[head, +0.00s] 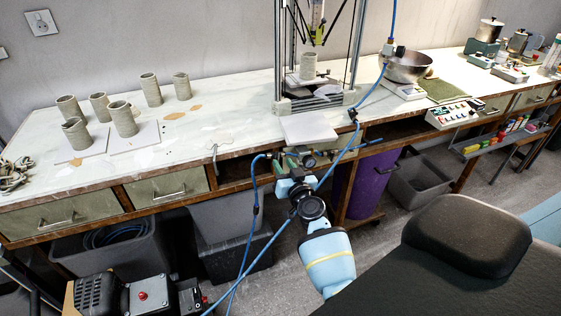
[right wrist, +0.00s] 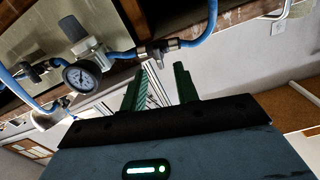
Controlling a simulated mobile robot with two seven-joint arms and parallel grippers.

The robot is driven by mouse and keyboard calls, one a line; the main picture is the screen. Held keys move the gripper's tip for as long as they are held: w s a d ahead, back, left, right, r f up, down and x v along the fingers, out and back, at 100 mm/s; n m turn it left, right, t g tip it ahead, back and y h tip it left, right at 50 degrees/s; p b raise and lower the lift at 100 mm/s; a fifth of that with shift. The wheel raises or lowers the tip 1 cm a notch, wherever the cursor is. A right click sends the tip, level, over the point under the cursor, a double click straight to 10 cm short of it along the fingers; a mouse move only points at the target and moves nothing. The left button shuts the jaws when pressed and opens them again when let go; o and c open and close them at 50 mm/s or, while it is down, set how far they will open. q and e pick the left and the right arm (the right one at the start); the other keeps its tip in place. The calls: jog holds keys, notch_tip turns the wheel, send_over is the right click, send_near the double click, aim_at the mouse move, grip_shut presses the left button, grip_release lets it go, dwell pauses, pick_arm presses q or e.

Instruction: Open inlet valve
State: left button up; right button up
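In the right wrist view a blue air line runs along the bench edge. A silver regulator (right wrist: 90,47) with a round pressure gauge (right wrist: 82,77) is fitted in it. A small dark valve fitting (right wrist: 158,47) sits in the line to the right of the regulator; its handle position is hard to make out. In the head view my right gripper (head: 293,160) is at the bench's front edge. My left gripper is not in view.
Blue hoses (head: 255,210) hang near my right arm. The workbench (head: 225,110) carries clay cylinders (head: 123,118) at left and a delta printer frame (head: 278,60) behind the gripper. A purple bin (head: 368,183) and grey bins (head: 420,180) stand under the bench.

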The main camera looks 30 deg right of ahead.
aim_at(278, 158)
jog(key=shift+x, duration=1.35)
grip_shut()
